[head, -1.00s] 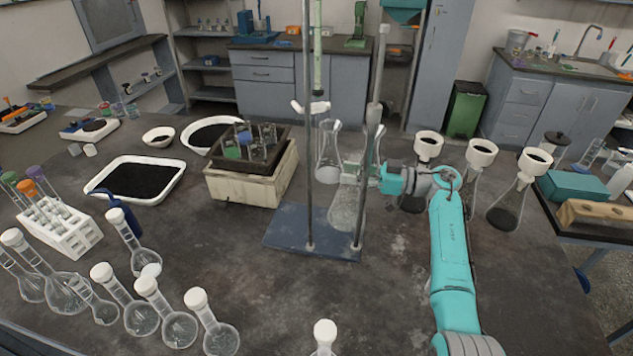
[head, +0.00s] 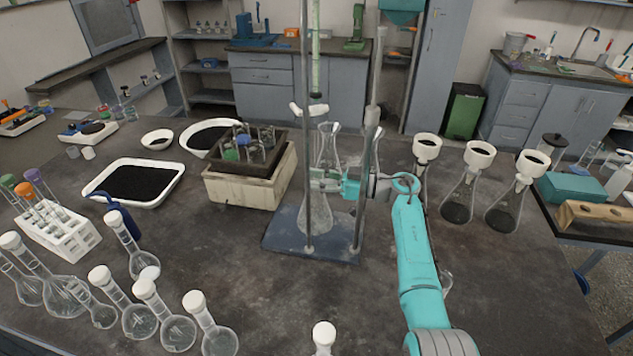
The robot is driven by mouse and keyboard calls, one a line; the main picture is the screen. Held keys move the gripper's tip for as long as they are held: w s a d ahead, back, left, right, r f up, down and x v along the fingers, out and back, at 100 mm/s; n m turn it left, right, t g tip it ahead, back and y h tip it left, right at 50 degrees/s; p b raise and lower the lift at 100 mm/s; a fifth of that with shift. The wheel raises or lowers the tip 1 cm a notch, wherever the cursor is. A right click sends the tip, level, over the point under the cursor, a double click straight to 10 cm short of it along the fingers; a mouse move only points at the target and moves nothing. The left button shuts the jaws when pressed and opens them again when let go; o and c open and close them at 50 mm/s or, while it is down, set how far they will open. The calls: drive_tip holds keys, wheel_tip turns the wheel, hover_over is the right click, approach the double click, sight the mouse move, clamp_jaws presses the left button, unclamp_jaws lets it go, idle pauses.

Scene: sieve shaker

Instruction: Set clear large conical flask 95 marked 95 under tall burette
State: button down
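The tall burette (head: 316,62), with pale green liquid, is held upright on a two-rod stand. The stand's blue base plate (head: 285,243) lies on the bench. A clear conical flask (head: 314,222) is upright over the base plate, between the rods and below the burette. My gripper (head: 326,181) appears shut around its neck, partly behind the rods. I cannot tell whether the flask touches the plate, and its marking is not readable. Another clear flask (head: 327,142) stands behind, overlapping the held one in view.
Conical flasks with white funnels (head: 458,208) stand to the right. A pale box with a dark tray (head: 243,188) is left of the stand. Stoppered volumetric flasks (head: 180,333) fill the front left.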

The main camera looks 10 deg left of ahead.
drive_tip(key=shift+f, duration=0.35)
drive_tip(key=c, duration=0.7)
unclamp_jaws()
drive_tip(key=shift+f, duration=0.15)
drive_tip(key=shift+d, duration=0.25)
drive_tip(key=d, duration=1.1)
drive_tip(key=shift+s+d, duration=0.2)
drive_tip(key=shift+d, duration=0.1)
